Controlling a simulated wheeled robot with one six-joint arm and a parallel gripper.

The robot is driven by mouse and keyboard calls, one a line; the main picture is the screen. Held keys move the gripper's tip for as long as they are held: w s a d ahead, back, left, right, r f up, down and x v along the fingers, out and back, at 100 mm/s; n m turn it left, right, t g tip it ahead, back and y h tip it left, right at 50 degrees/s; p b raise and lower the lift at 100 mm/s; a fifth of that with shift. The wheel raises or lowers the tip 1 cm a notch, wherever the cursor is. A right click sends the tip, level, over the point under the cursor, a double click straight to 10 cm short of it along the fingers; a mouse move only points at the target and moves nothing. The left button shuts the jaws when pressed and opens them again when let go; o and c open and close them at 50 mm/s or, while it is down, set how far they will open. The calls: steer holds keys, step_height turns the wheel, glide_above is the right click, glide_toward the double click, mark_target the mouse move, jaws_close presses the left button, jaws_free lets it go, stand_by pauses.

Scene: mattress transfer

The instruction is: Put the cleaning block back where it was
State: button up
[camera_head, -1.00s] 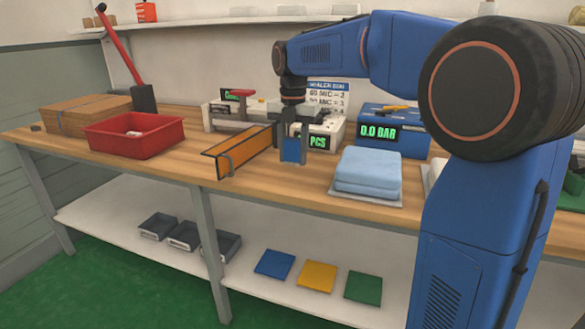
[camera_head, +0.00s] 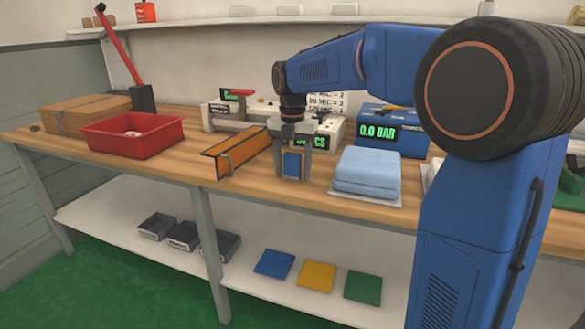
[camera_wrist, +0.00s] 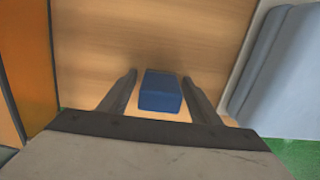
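The cleaning block is a small blue block (camera_head: 292,164) on the wooden bench top, right of an orange-faced bar. It also shows in the wrist view (camera_wrist: 160,91), upright between my two fingers. My gripper (camera_head: 292,178) is lowered around it, pointing down. In the wrist view my gripper's fingers (camera_wrist: 159,76) stand on either side of the block. A gap shows at the left finger, and the right finger is close to the block's side. The gripper looks open. The block's underside is hidden.
The orange-faced bar (camera_head: 238,152) stands close on the left. A folded light-blue stack (camera_head: 367,172) lies on the right. Behind are a scale with a green display and a blue box (camera_head: 393,132) reading 0.0 BAR. A red tray (camera_head: 133,140) sits further left.

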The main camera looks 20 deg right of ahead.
mark_target(293, 154)
steer(key=shift+r, duration=0.15)
step_height(293, 154, up, 12)
steer(key=s+d+f+m+t, duration=0.1)
steer(key=s+d+f+m, duration=0.15)
steer(key=s+m, duration=0.55)
steer(key=s+d+f+m+t, duration=0.1)
steer(key=s+d+f+m, duration=0.1)
steer(key=s+f+m, duration=0.5)
steer(key=s+d+f+m+t, duration=0.1)
steer(key=s+f+m, duration=0.5)
steer(key=s, duration=0.3)
steer(key=s+d+f+m+t, duration=0.1)
steer(key=s+f+m, duration=0.5)
steer(key=s, duration=0.3)
steer(key=shift+s+d+m+t, duration=0.25)
steer(key=shift+m+t, duration=0.15)
steer(key=shift+m, duration=0.5)
